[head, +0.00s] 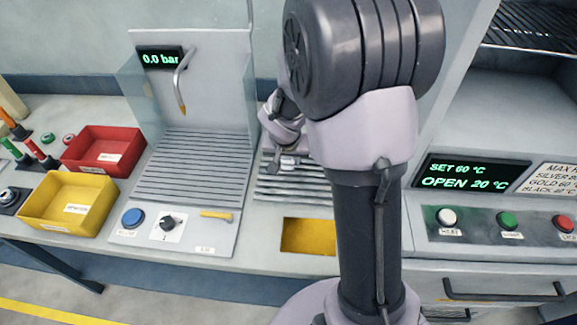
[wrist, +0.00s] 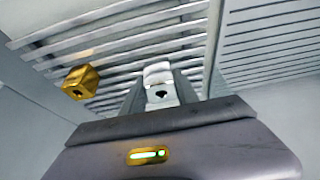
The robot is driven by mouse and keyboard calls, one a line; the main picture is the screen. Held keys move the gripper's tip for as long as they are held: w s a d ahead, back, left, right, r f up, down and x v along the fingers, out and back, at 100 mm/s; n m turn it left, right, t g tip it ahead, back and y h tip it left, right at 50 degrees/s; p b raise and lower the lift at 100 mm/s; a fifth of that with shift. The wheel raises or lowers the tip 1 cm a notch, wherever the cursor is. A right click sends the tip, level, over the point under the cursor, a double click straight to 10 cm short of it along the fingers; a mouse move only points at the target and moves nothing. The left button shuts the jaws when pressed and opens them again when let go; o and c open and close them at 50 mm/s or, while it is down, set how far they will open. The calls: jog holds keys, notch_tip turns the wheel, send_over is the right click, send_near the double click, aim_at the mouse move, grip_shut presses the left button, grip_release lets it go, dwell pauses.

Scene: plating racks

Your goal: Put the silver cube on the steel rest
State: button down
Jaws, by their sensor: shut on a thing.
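In the wrist view, my gripper (wrist: 160,92) is shut on a small silver cube (wrist: 158,76) with a dark hole in its near face. It is over a slatted steel rack (wrist: 120,50); whether the cube touches the slats is unclear. In the head view, my gripper (head: 287,165) is over the narrow slatted rack right of the wash bay, partly hidden by my arm. I cannot tell for sure which slatted surface is the steel rest; another slatted plate (head: 190,165) lies in the bay.
A gold cube (wrist: 80,82) sits left of my gripper in the wrist view. Red (head: 105,150) and yellow (head: 68,203) bins stand at the left. A yellow recess (head: 309,236) lies in front of the narrow rack. An oven panel (head: 470,175) reads "OPEN 20 °C".

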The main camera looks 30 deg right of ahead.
aim_at(288, 166)
notch_tip(288, 166, down, 3)
jog(key=shift+f+b, duration=0.15)
jog(key=shift+b, duration=0.65)
jog(key=shift+f, duration=0.15)
jog(key=c, duration=0.9)
grip_release()
jog(key=s+a+f+p+v, duration=0.15)
jog(key=p+v, duration=0.35)
jog(key=v, duration=1.7)
jog(key=s+a+r+y, duration=0.1)
jog(key=s+a+r, duration=0.1)
jog(key=s+a, duration=0.1)
jog(key=s+a+r+n+t+y, duration=0.1)
jog(key=s+a+r+y, duration=0.1)
jog(key=s+a, duration=0.2)
jog(key=s+a+r+n+t+y, duration=0.1)
jog(key=s+a+r, duration=0.1)
jog(key=s+a, duration=0.2)
jog(key=shift+s+r+y, duration=0.1)
jog(key=shift+s+y, duration=0.05)
jog(key=shift+s, duration=0.6)
jog(key=shift+s+r+y, duration=0.15)
jog(key=shift+s, duration=0.6)
